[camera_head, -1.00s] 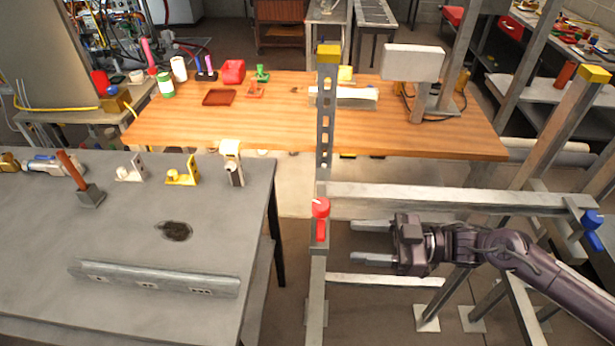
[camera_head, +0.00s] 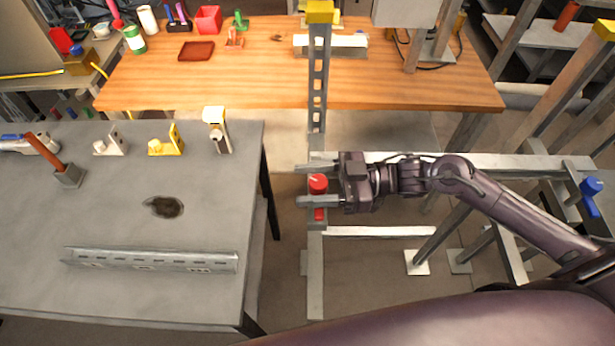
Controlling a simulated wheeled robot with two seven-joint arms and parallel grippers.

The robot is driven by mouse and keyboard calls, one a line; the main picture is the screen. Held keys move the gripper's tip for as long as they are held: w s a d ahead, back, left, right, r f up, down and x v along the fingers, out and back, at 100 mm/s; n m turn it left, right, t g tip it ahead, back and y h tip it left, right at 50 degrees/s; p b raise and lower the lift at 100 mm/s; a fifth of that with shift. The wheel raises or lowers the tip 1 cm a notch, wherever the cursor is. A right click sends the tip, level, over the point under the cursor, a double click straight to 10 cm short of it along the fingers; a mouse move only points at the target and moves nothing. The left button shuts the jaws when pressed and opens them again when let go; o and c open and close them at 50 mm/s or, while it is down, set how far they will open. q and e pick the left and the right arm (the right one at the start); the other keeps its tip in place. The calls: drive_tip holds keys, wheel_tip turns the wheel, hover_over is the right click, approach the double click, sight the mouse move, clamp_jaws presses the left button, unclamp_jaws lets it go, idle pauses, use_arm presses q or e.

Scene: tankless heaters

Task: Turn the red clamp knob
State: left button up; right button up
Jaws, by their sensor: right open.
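The red clamp knob (camera_head: 318,184) sits on top of a red clamp on the near left corner of the grey metal frame (camera_head: 316,260). My right gripper (camera_head: 302,185) reaches in from the right. Its two fingers are apart, one on the far side of the knob and one on the near side. The knob lies between the fingers; I cannot tell whether either finger touches it. The near finger covers part of the clamp below the knob. My left gripper is not in view.
A blue clamp knob (camera_head: 591,186) is on the frame's right side. A perforated upright (camera_head: 317,80) stands behind the red knob. A grey table (camera_head: 110,210) with a slotted rail (camera_head: 150,260) is on the left. A wooden table (camera_head: 240,85) is behind.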

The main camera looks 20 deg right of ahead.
drive_tip(key=shift+a, duration=0.3)
drive_tip(key=c, duration=1)
drive_tip(key=b, duration=0.1)
drive_tip(key=n+g+b, duration=0.1)
drive_tip(key=shift+f+g+b, duration=0.2)
drive_tip(key=shift+g+b, duration=0.1)
drive_tip(key=shift+s+r+n+g, duration=0.1)
drive_tip(key=shift+r+n+g, duration=0.05)
drive_tip(key=shift+n+g, duration=0.2)
drive_tip(key=shift+r, duration=0.1)
drive_tip(key=o, duration=1)
